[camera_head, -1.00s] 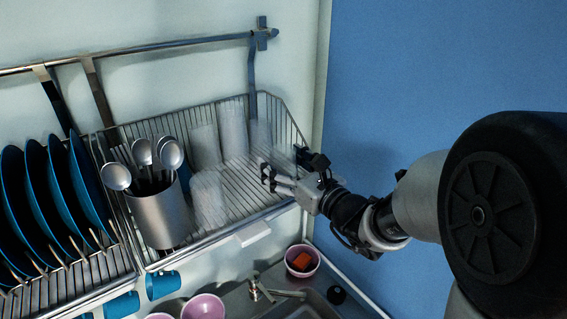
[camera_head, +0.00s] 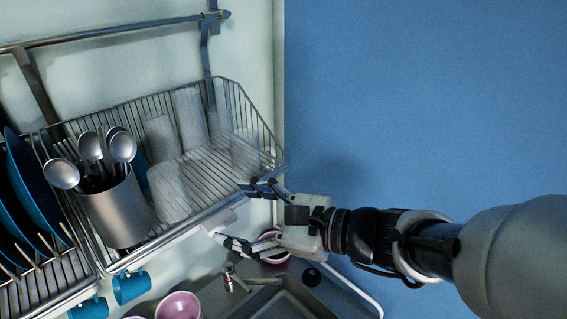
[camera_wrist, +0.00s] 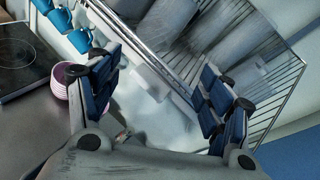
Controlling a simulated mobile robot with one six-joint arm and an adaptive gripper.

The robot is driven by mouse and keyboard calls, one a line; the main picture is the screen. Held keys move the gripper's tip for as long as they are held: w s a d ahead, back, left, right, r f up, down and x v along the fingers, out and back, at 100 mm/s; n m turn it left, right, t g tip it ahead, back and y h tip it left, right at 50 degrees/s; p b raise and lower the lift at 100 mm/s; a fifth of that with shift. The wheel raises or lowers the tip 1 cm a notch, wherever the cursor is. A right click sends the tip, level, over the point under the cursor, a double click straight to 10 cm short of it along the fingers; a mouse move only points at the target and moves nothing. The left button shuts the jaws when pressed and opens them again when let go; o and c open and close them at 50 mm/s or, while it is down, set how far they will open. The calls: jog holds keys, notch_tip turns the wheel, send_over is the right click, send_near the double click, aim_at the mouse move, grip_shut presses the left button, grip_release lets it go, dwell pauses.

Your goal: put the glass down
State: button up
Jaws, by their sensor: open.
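Several clear glasses stand in the wire rack (camera_head: 268,158): two at the back, including a tall glass (camera_head: 190,118), one front glass (camera_head: 170,190), and one glass (camera_head: 245,150) near the right end. Which one the task means cannot be told. My gripper (camera_head: 234,214) is open and empty in the head view, just outside the rack's front right edge and below the right-end glass. In the wrist view its spread fingers (camera_wrist: 160,80) have no glass between them, and the glasses (camera_wrist: 166,22) show beyond, in the rack.
A steel cutlery holder (camera_head: 117,212) with spoons and blue plates (camera_head: 28,185) stand left. Blue mugs (camera_head: 131,286) hang below the rack. A pink bowl (camera_head: 178,306) and a sink (camera_head: 282,300) lie beneath.

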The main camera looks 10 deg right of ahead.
jog(key=s+f+n+g+h, duration=0.4)
jog(key=s+f+n+g, duration=0.2)
jog(key=s+n, duration=0.55)
jog(key=s+d+n+t+h, duration=0.2)
jog(key=d+n+h, duration=0.6)
jog(key=d, duration=0.5)
jog(key=shift+s+f+n, duration=0.3)
jog(key=shift+s+n, duration=0.25)
jog(key=shift+s, duration=0.25)
jog(key=shift+d, duration=0.1)
